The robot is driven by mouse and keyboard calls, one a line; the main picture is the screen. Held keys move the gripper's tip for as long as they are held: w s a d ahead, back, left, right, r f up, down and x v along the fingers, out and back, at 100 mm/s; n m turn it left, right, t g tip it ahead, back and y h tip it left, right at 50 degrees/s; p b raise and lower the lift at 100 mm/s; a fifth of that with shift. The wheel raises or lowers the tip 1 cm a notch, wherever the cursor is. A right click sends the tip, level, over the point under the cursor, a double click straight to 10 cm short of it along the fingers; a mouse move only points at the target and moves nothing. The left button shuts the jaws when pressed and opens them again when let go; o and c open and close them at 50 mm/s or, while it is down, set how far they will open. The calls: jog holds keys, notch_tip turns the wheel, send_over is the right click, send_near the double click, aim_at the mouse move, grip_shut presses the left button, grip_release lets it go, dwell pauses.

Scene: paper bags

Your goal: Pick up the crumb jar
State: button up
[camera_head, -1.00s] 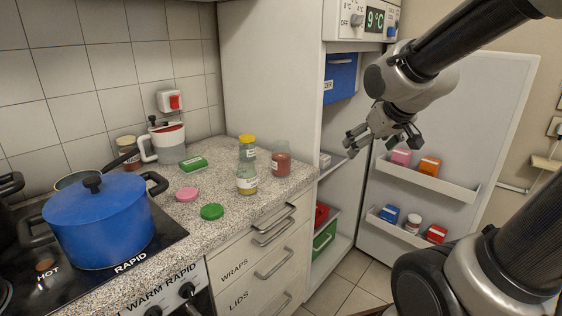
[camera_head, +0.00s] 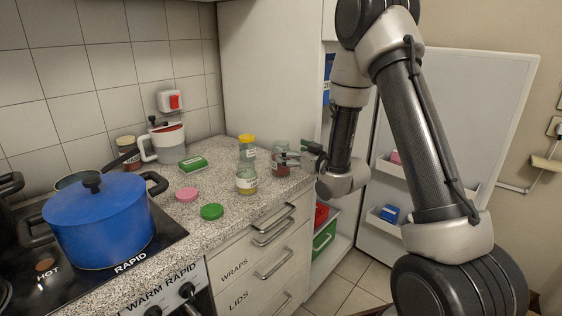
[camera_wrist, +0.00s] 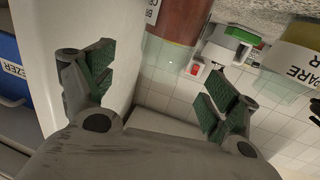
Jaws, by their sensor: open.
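A clear glass jar with reddish-brown contents (camera_head: 281,170) stands upright on the counter near its right end. In the wrist view this jar (camera_wrist: 180,22) shows upside down at the top centre, with a label cut off at the edge.
A yellow-lidded jar (camera_head: 247,148) stands behind the SPARE jar. A green lid (camera_head: 212,212), a pink lid (camera_head: 187,194) and a green box (camera_head: 193,164) lie on the counter. A blue pot (camera_head: 100,220) is on the hob. An open fridge door (camera_head: 470,110) is at right.

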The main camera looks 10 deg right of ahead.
jog(key=x, duration=0.5)
jog(key=shift+w+a, duration=0.25)
grip_shut()
